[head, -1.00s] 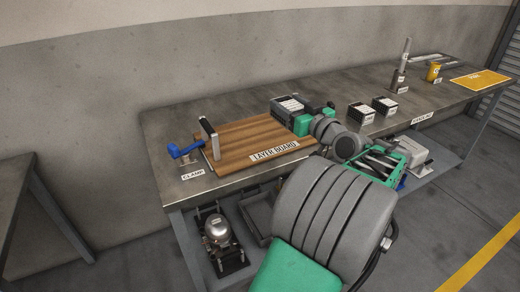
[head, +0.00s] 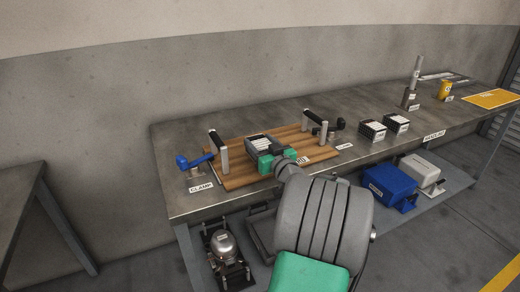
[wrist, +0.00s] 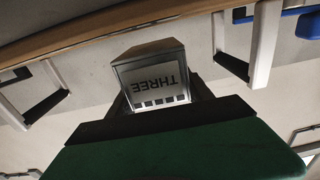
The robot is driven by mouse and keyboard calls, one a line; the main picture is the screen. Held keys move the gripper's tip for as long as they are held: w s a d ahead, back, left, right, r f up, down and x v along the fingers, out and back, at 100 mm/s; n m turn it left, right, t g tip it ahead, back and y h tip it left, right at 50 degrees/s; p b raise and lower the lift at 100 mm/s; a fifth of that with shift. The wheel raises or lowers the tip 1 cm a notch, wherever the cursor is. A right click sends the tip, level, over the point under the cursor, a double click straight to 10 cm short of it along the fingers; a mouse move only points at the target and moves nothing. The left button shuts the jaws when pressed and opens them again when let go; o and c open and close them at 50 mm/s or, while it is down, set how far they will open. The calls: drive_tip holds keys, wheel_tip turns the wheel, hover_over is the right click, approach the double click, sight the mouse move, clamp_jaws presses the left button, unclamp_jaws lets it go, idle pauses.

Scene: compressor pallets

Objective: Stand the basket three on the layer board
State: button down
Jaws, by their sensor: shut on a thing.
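Basket three (head: 259,144) is a small dark box with a white label and sits in my gripper (head: 274,158). In the wrist view its label (wrist: 157,87) reads THREE, upside down, between the two dark fingers (wrist: 165,100). My gripper is shut on it. The wooden layer board (head: 236,178) lies on the bench, and the basket is over its middle. In the wrist view the board's edge (wrist: 100,33) crosses the top. I cannot tell whether the basket touches the board. My green wrist hides part of the board's front and label.
Two dark baskets (head: 372,131) (head: 397,124) stand further right. A blue box (head: 390,187) is on the lower shelf.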

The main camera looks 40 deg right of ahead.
drive_tip(key=shift+f, duration=0.75)
drive_tip(key=shift+d, duration=0.1)
drive_tip(key=shift+f, duration=0.2)
drive_tip(key=shift+c, duration=2.1)
unclamp_jaws()
drive_tip(key=shift+s, duration=0.1)
